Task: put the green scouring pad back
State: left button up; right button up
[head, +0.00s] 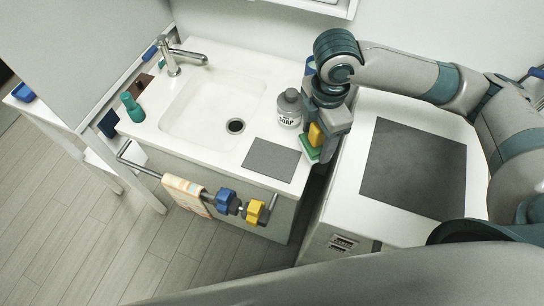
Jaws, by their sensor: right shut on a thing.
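My right gripper (322,146) is shut on the green scouring pad (309,152), which shows as a green block with a yellow part (316,134) above it. The gripper points down and holds the pad near the right edge of the sink counter, just right of the soap bottle (289,108). The fingers hide part of the pad. I cannot tell whether the pad touches the counter's edge. My left gripper is not in view.
The white sink (205,108) has a tap (176,58) at its back left. A grey mat (270,160) lies on the sink counter. A front rail carries a towel (187,193), a blue clip (227,201) and a yellow clip (255,212). A dark mat (415,165) covers much of the right counter.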

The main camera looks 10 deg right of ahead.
jog(key=n, duration=0.3)
jog(key=f+n, duration=0.1)
jog(key=shift+s+a+n, duration=0.15)
jog(key=shift+s+n, duration=0.15)
jog(key=shift+s, duration=0.05)
jog(key=n, duration=0.4)
jog(key=shift+s+a+f+p, duration=0.1)
jog(key=shift+s+f+p, duration=0.2)
jog(key=shift+f, duration=0.05)
jog(key=w+a+f+p, duration=0.1)
jog(key=w+a+f, duration=0.1)
jog(key=w+a+f+p, duration=0.1)
jog(key=w+a+f, duration=0.1)
jog(key=a, duration=0.1)
jog(key=w+a+f+p, duration=0.1)
jog(key=w+a+f, duration=0.1)
jog(key=w+a, duration=0.1)
jog(key=shift+w+a+f, duration=0.1)
jog(key=shift+f, duration=0.1)
jog(key=shift+w+a+f, duration=0.3)
